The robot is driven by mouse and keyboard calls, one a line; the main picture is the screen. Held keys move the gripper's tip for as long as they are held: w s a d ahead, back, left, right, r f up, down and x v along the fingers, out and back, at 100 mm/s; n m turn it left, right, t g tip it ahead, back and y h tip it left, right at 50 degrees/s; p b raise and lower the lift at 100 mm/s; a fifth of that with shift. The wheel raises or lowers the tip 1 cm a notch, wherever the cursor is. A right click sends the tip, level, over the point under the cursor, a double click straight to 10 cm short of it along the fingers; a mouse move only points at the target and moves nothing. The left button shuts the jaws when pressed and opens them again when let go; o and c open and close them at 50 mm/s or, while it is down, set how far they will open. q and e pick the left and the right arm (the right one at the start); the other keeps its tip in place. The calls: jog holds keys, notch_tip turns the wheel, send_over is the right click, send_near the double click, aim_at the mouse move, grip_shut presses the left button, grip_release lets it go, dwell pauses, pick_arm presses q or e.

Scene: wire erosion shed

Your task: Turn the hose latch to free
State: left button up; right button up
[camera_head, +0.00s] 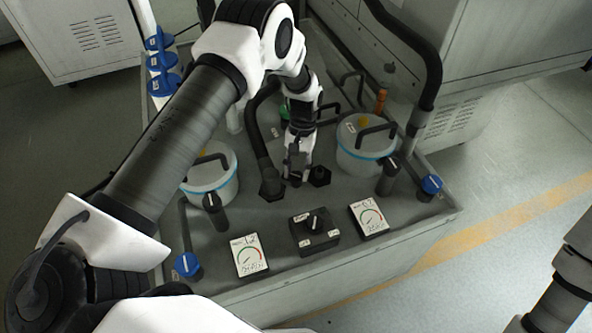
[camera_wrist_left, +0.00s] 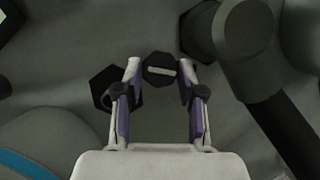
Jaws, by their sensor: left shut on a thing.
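The hose latch, as I take it, is a round black knob with a pale bar on its face (camera_wrist_left: 160,68) in the left wrist view. The bar lies nearly level in that picture. My left gripper (camera_wrist_left: 159,80) is shut on the knob, one finger at each side; in the head view the gripper (camera_head: 296,172) points down at the panel and hides the knob. A thick black hose (camera_head: 261,140) enters a hexagonal fitting (camera_head: 271,190) beside it; the hose also shows in the left wrist view (camera_wrist_left: 245,42). My right gripper is out of view.
A black hexagonal fitting (camera_head: 320,176) stands close to the gripper. White canisters (camera_head: 210,176) (camera_head: 365,158) with blue bands flank it. A selector box (camera_head: 316,232) sits between two gauges (camera_head: 248,256) (camera_head: 369,217). Blue knobs (camera_head: 188,265) (camera_head: 431,185) stand near the panel's edges.

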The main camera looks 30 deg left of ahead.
pick_arm(q)
jog(key=m+y, duration=0.1)
jog(key=m, duration=0.3)
jog(key=shift+d+m+y, duration=0.2)
jog(key=shift+m+y, duration=0.1)
jog(key=shift+y, duration=0.1)
jog(key=m, duration=0.2)
jog(key=m+y, duration=0.1)
jog(key=m, duration=0.1)
jog(key=shift+s+d+y+p, duration=0.1)
jog(key=shift+d+y+p, duration=0.05)
jog(key=shift+y+p, duration=0.2)
jog(key=shift+m, duration=0.3)
jog(key=shift+f, duration=0.1)
jog(key=o, duration=0.9)
jog(key=v, duration=1.2)
jog(key=shift+s, duration=0.1)
